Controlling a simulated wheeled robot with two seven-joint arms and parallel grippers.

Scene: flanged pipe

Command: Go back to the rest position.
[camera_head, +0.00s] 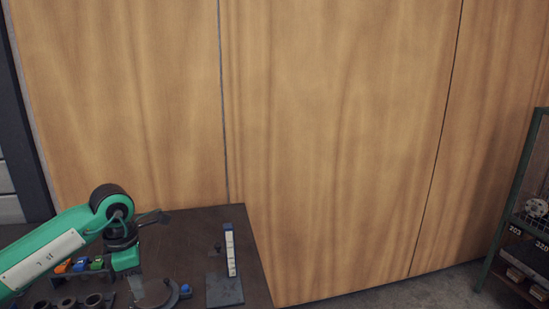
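My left arm comes in from the left, green with a black wrist. My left gripper (138,287) points down over the dark table (185,232), near its front edge. Its fingers are small and partly merged with the parts behind, so I cannot tell whether they are open or shut, or whether they hold anything. A dark round flange-like part (171,296) lies right beside the gripper. Several dark ring-shaped pipe parts (93,300) stand at the bottom left, cut by the picture's edge. My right gripper is out of view.
Orange, blue and green small items (80,265) sit in a row behind the rings. A dark plate (224,290) and a white upright strip (231,252) stand at the table's right. A wooden wall (340,130) rises behind. A green-framed shelf (510,215) is far right.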

